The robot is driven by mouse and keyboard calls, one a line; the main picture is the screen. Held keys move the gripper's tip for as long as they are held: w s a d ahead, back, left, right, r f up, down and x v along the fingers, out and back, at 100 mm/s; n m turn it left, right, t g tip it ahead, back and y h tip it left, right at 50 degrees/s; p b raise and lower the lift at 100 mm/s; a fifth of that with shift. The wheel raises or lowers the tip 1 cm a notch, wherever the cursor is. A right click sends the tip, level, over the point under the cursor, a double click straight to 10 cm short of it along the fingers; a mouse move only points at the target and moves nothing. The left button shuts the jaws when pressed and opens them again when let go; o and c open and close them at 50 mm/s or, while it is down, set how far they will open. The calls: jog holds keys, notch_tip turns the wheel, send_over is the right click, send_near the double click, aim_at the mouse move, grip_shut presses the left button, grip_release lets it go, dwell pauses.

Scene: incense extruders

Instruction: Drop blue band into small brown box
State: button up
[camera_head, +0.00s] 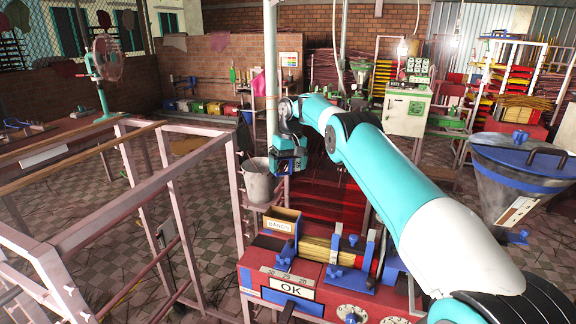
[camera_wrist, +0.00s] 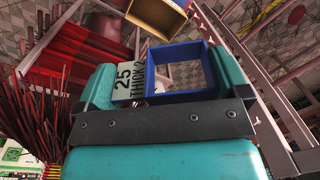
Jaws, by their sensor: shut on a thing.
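The blue band (camera_wrist: 178,50) is a square blue frame with a pale tag reading "25 THICK 2". My gripper (camera_wrist: 165,74) is shut on it, with a teal finger on either side in the wrist view. In the head view my gripper (camera_head: 287,168) hangs above and behind the small brown box (camera_head: 282,224), which is labelled "BANDS" and stands open-topped on the red machine. The box also shows at the top of the wrist view (camera_wrist: 160,16), beyond the band and apart from it. The band is too small to make out clearly in the head view.
The red machine (camera_head: 254,258) has an "OK" plate, dials and blue clamps beside the box. A grey bucket (camera_head: 258,186) is close to my gripper at left. A pink metal frame (camera_head: 190,190) stands left. A large metal hopper (camera_head: 515,180) stands right. Bundles of dark red sticks (camera_wrist: 38,112) show in the wrist view.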

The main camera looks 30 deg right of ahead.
jog(key=shift+r+p, duration=0.4)
jog(key=shift+r, duration=0.25)
jog(key=s+a+f+b, duration=0.2)
jog(key=s+a+f, duration=0.2)
jog(key=a+f, duration=0.3)
jog(key=s+a+f+b, duration=0.2)
jog(key=s+a+f, duration=0.25)
jog(key=f, duration=0.45)
jog(key=s+a+f+b, duration=0.1)
jog(key=s+f, duration=0.2)
jog(key=s, duration=0.6)
jog(key=s+a+f+n+b, duration=0.1)
jog(key=s+a+f, duration=0.1)
jog(key=s, duration=0.8)
jog(key=shift+s+a+f+n, duration=0.15)
jog(key=shift+a+f+n, duration=0.15)
jog(key=shift+f, duration=0.3)
